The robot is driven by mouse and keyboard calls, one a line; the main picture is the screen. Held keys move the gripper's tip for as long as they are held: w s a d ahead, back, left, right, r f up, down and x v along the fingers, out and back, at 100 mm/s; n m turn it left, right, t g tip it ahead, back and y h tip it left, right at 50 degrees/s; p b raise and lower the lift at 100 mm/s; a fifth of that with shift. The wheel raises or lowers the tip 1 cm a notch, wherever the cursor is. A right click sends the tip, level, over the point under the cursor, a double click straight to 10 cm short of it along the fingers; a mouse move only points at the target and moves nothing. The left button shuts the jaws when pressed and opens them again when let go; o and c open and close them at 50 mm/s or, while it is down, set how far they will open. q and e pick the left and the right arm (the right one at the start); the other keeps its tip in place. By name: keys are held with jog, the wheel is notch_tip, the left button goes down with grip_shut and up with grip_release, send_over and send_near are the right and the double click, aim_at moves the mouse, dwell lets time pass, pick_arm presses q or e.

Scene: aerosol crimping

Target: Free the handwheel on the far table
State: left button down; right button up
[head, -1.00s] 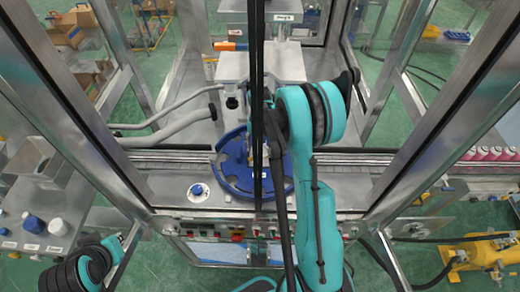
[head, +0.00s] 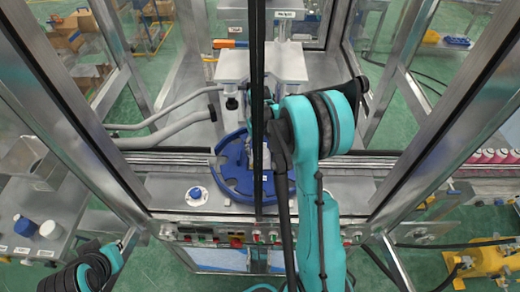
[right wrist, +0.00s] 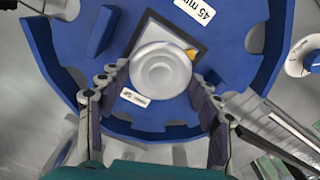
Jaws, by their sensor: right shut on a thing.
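A pale round knob (right wrist: 160,70) stands at the middle of a blue notched wheel (right wrist: 245,70) in the right wrist view. My right gripper (right wrist: 158,90) has one finger on each side of the knob and is shut on it. The blue wheel also shows on the machine deck in the head view (head: 228,180). There the dark upright and my right arm cover its middle and my right gripper. I cannot tell whether the knob is the task's handwheel.
A metal frame with slanting posts surrounds the deck. A conveyor (head: 390,160) crosses behind the wheel, with pink cans (head: 490,156) at the right. A white and blue knob (head: 196,193) and a row of switches line the front. A side table (head: 30,215) stands left.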

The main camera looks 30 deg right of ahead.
aim_at(260, 152)
jog(key=o, duration=1.1)
notch_tip(260, 152, up, 12)
jog(key=shift+r, duration=0.1)
